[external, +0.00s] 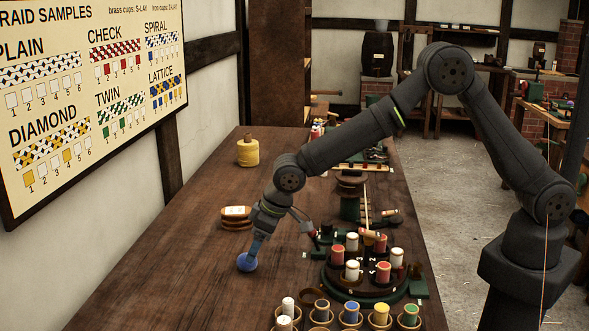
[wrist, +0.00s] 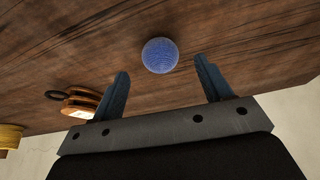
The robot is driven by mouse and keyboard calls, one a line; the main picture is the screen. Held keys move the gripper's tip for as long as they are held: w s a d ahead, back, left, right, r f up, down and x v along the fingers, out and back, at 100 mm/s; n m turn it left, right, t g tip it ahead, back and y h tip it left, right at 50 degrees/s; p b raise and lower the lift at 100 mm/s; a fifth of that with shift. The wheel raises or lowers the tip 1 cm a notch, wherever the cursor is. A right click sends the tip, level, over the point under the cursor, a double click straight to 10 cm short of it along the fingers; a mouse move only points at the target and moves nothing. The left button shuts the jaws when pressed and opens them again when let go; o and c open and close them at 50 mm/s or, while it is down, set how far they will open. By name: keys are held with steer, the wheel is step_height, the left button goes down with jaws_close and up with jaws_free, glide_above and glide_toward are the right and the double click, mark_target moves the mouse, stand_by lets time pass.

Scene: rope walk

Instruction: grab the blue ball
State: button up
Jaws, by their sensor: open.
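The blue ball (external: 247,262) rests on the wooden table, left of the round spool stand in the external view. In the wrist view the blue ball (wrist: 160,55) sits just beyond and between the two fingertips, with table wood showing around it. My gripper (wrist: 162,68) is open and empty, its blue-grey fingers apart on either side of the ball's line. In the external view my gripper (external: 258,246) points down, right above the ball; its fingers are small there and partly overlap the ball's top.
A dark round stand (external: 365,284) with red and white spools stands to the right, and a row of cups with coloured spools (external: 350,313) is at the front. The table's left front is clear.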

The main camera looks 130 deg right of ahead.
steer(key=shift+x, duration=2.85)
steer(key=shift+w+d+r, duration=0.1)
steer(key=shift+d+r, duration=0.05)
steer(key=shift+d, duration=0.05)
steer(key=shift+c, duration=0.2)
steer(key=c, duration=1)
